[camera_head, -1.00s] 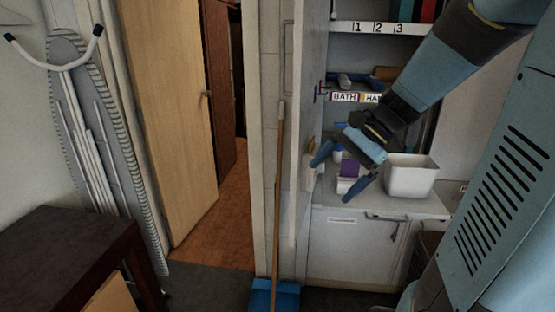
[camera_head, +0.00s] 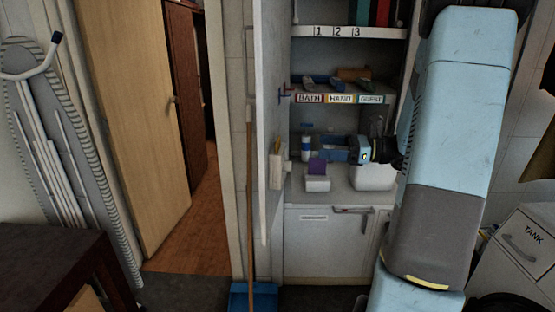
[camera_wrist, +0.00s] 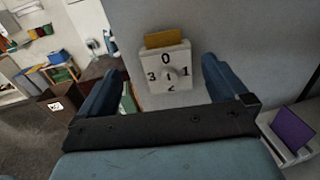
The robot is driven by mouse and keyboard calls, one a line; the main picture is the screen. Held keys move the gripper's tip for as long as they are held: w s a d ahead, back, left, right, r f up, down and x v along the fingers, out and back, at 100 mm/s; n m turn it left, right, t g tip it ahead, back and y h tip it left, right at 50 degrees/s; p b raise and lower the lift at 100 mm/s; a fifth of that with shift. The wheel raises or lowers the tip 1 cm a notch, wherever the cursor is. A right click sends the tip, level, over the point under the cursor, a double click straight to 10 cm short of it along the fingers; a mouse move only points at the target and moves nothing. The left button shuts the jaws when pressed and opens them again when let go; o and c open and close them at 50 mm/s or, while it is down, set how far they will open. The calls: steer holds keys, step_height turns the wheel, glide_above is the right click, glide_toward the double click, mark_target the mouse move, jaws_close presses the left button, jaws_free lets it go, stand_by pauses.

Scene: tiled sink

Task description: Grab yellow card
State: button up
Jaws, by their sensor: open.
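The yellow card (camera_wrist: 163,38) stands upright in the top of a white box (camera_wrist: 146,72) with a dial numbered 0 to 3. In the head view the yellow card (camera_head: 278,146) shows small above the white box (camera_head: 277,171) on the open cabinet door. My gripper (camera_wrist: 162,68) is open and empty in the wrist view, its two blue fingers on either side of the box, with the card ahead between them in the picture. In the head view my gripper (camera_head: 336,154) points left, to the right of the card and apart from it; its fingers are small and partly hidden.
A purple card (camera_head: 318,167) stands in a white holder (camera_head: 317,184) on the counter, below my gripper. A spray bottle (camera_head: 306,146) and a white bin (camera_head: 372,178) are close by. The open door (camera_head: 273,90) bounds the left side; a labelled shelf (camera_head: 345,94) is above.

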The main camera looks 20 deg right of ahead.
glide_toward(279, 141)
steer(key=a, duration=0.4)
steer(key=shift+w+a+r, duration=0.1)
steer(key=shift+w+a, duration=0.75)
steer(key=shift+a, duration=0.15)
steer(key=shift+w+a, duration=0.8)
steer(key=shift+a, duration=0.2)
steer(key=c, duration=1.3)
